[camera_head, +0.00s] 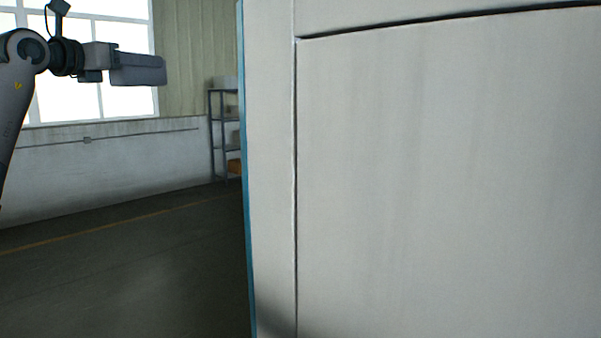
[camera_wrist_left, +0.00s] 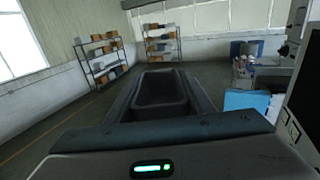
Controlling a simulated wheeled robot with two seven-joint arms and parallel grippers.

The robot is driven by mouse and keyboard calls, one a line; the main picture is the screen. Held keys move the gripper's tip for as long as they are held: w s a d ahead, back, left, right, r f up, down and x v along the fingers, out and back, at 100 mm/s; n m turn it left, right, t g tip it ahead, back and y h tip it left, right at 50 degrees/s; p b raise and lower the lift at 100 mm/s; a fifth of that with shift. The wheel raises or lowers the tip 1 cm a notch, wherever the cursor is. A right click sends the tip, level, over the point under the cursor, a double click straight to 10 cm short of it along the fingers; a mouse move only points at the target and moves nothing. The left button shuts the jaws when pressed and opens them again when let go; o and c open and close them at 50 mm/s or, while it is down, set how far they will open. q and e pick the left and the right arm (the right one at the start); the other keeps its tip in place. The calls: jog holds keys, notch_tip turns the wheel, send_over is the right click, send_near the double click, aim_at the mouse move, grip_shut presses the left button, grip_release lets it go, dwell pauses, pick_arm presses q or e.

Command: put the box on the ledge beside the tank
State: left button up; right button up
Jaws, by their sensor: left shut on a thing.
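My left gripper (camera_head: 140,69) is raised at the upper left of the head view, in front of the window and left of the large cabinet. In the left wrist view its fingers (camera_wrist_left: 163,88) reach forward and are shut on a dark, rectangular thing (camera_wrist_left: 161,90), which appears to be the box. The fingers hide much of its sides. It is held in the air, with floor visible beyond it. I cannot make out the ledge or the tank for certain in either view. My right gripper is in neither view.
A large pale cabinet panel (camera_head: 430,180) with a blue edge fills the right of the head view. Shelving (camera_wrist_left: 100,58) with boxes stands far off. In the left wrist view a light blue block (camera_wrist_left: 246,100) and a dark panel stand at right. Open floor (camera_head: 120,270) lies left.

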pick_arm(q)
jog(key=s+d+f+m+g+h, duration=0.1)
jog(key=s+d+f, duration=0.1)
jog(key=f, duration=1.7)
jog(key=s+d+f+m+h, duration=0.1)
jog(key=s+d+f+h, duration=0.15)
jog(key=f, duration=1.55)
jog(key=s+d+f+m+g, duration=0.1)
jog(key=s+f, duration=1)
jog(key=s, duration=0.2)
jog(key=s+d+f, duration=0.1)
jog(key=s+f, duration=1.1)
jog(key=s, duration=0.2)
jog(key=shift+d+n+t+y, duration=0.55)
jog(key=shift+d+n, duration=0.15)
jog(key=shift+d, duration=3.6)
notch_tip(320, 180, down, 8)
jog(key=b, duration=0.8)
jog(key=shift+s+f+b, duration=0.15)
jog(key=shift+f+b, duration=0.05)
jog(key=shift+b, duration=0.1)
jog(key=shift+r, duration=0.1)
